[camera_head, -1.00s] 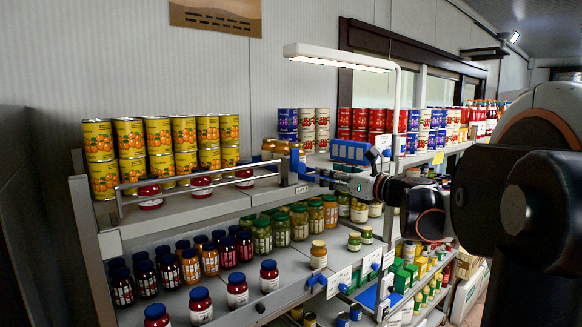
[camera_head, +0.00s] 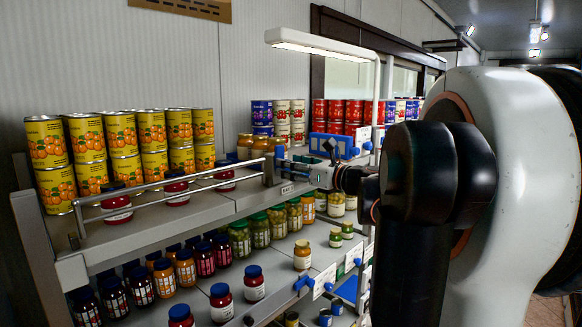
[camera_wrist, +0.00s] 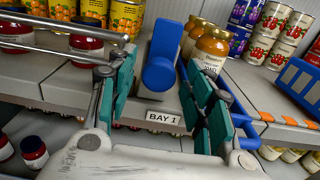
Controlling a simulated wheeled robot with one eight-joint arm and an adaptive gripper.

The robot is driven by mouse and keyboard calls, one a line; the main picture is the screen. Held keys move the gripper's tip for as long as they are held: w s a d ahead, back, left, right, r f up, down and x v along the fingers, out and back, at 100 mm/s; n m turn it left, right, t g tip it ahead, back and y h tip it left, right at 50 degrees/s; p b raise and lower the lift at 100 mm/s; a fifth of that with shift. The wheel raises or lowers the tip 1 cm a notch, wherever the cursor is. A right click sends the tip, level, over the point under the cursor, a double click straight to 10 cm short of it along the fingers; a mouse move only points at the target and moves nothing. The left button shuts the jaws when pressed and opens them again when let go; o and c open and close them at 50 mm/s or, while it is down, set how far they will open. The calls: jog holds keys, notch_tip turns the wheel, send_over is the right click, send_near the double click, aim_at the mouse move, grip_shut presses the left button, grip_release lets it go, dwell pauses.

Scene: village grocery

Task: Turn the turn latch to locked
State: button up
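The turn latch is a rounded blue handle (camera_wrist: 160,70) on a grey shelf-end mount, above a white label reading "BAY 1" (camera_wrist: 163,117) in the wrist view. It points roughly up and away there. My gripper (camera_wrist: 163,80) is open, with teal-padded fingers on either side of the blue handle; I cannot tell whether either pad touches it. In the head view my gripper (camera_head: 296,172) reaches the front edge of the upper shelf at the end of the metal rail. The latch is small and partly hidden there.
A metal guard rail (camera_head: 165,184) runs left of the latch, close to my left finger in the wrist view. Yellow cans (camera_head: 85,150) fill the left shelf. A blue rack (camera_head: 331,146) stands to the right.

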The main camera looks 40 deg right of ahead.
jog(key=shift+w, duration=0.15)
jog(key=c, duration=0.7)
jog(key=shift+c, duration=0.2)
jog(key=shift+n, duration=0.4)
jog(key=n+b, duration=0.2)
jog(key=n, duration=0.3)
jog(key=n+b, duration=0.2)
jog(key=n, duration=0.4)
jog(key=n+b, duration=0.1)
jog(key=n, duration=0.5)
jog(key=shift+a+f+b, duration=0.2)
jog(key=shift+f+b, duration=0.05)
jog(key=shift+b, duration=0.15)
jog(key=shift+n, duration=0.3)
jog(key=o, duration=1.1)
jog(key=shift+c, duration=0.2)
